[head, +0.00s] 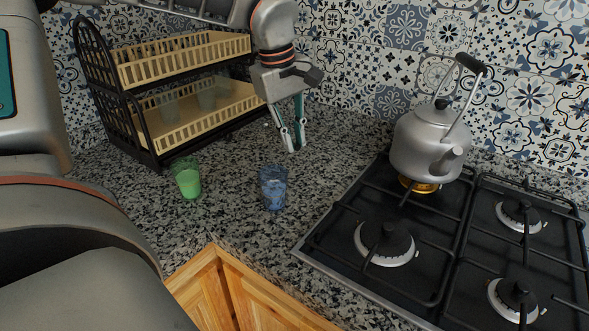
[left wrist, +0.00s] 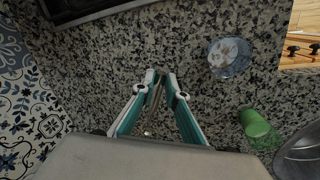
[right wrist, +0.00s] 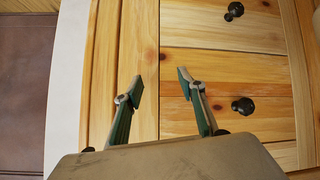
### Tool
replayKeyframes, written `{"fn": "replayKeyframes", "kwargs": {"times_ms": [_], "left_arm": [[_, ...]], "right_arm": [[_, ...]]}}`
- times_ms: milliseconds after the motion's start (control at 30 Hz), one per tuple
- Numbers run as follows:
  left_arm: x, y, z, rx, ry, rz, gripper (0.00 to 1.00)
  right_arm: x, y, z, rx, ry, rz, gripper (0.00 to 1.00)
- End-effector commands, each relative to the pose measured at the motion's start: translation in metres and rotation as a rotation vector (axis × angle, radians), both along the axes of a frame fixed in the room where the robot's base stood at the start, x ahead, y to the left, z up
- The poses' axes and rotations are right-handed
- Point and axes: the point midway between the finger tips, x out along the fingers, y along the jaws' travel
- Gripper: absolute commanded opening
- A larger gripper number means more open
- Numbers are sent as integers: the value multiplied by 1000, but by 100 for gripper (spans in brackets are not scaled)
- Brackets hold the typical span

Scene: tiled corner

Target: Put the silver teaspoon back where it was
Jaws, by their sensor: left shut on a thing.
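My left gripper (head: 293,148) points down over the granite counter, to the left of the stove and behind the blue cup. Its fingers are close together, shut on a thin sliver that looks like the silver teaspoon (left wrist: 157,94). Most of the spoon is hidden by the fingers, and its bowl cannot be made out clearly. The gripper also shows in the left wrist view (left wrist: 163,80). My right gripper (right wrist: 160,83) is open and empty, in front of wooden drawer fronts; it is not in the head view.
A blue cup (head: 273,189) and a green cup (head: 187,178) stand on the counter (head: 225,205). A two-tier dish rack (head: 150,129) with glasses is behind them at left. A kettle (head: 425,145) sits on the gas stove (head: 345,234) at right. Counter between the cups is clear.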

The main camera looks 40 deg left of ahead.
Motion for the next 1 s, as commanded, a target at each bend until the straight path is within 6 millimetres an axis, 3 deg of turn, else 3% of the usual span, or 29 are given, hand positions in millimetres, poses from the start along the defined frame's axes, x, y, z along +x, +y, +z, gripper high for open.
{"fn": "replayKeyframes", "kwargs": {"times_ms": [100, 433, 633, 867, 900, 933, 967, 1000], "left_arm": [[0, 0, -26, 0, 3, 0, 0], [0, 0, -50, 1, 2, 0, 0], [-1, 0, -80, 0, 4, 1, 0], [0, 0, -84, 1, 0, 0, 0], [0, 0, -84, 1, 0, 0, 16], [0, 0, -84, 0, 1, 0, 23], [0, 0, -84, 0, 1, 0, 30], [0, 0, -84, 0, 1, 0, 30]], "right_arm": [[0, 0, -2, -1, 1, 0, 40], [-1, 0, -3, -1, 2, 1, 40], [-1, 1, -4, 2, 2, 2, 40], [5, 2, 4, 6, -16, 3, 40], [5, 2, 5, 5, -16, 3, 40], [6, 2, 5, 5, -17, 4, 40], [6, 2, 5, 5, -17, 4, 40], [6, 2, 4, 4, -17, 4, 40]]}}
